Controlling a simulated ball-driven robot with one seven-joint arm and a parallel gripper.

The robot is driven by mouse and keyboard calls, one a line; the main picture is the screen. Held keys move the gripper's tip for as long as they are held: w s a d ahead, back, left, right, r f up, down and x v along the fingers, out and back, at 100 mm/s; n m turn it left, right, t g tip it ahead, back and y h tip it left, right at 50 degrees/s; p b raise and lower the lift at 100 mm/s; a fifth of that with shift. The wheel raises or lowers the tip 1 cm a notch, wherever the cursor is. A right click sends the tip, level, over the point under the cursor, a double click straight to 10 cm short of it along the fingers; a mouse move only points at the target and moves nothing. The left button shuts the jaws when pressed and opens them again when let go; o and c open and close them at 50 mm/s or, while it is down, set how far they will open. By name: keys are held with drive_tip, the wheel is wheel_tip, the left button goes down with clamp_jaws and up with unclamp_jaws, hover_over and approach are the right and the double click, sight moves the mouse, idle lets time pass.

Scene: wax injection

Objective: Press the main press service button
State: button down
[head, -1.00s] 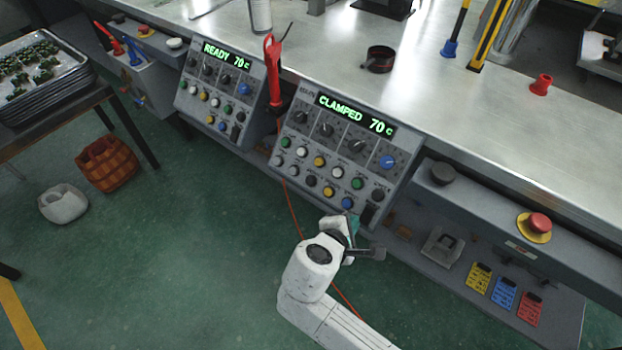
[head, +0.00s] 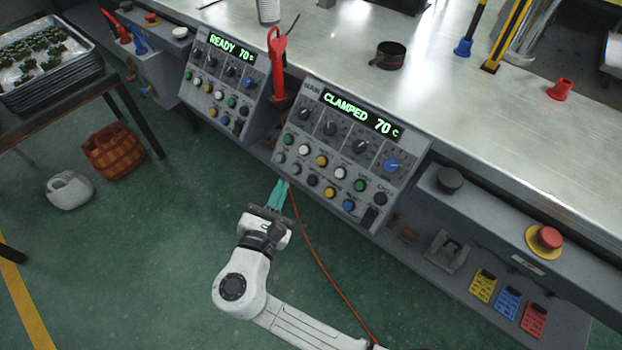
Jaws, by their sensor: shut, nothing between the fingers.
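The main press panel (head: 345,150) is a grey sloped box on the bench front. Its display (head: 360,112) reads "CLAMPED 70 C". Below a row of dials are rows of round buttons in green, white, yellow, blue and dark colours. The small labels are too blurred to read, so I cannot tell which one is the service button. My gripper (head: 278,192) has teal fingers, shut and empty. Its tips point up in the picture, just below the panel's lower left corner near the leftmost buttons. Whether they touch anything cannot be told.
A second panel (head: 222,85) reading "READY 70" stands at left, with a red-handled tool (head: 277,65) between the panels. An orange cable (head: 318,258) hangs beside my gripper. A red emergency button (head: 548,238) is at right. The green floor in front is mostly clear.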

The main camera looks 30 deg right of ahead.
sight(312, 180)
drive_tip(key=w+d+f+b, duration=0.2)
drive_tip(key=d+f+b, duration=0.3)
drive_tip(key=d, duration=0.1)
drive_tip(key=shift+d+f+b, duration=0.25)
drive_tip(key=shift+f+b, duration=0.05)
drive_tip(key=shift+f, duration=0.05)
idle(2.1)
drive_tip(key=shift+w+d+f, duration=0.15)
drive_tip(key=shift+d+f, duration=0.1)
drive_tip(key=shift+d, duration=0.05)
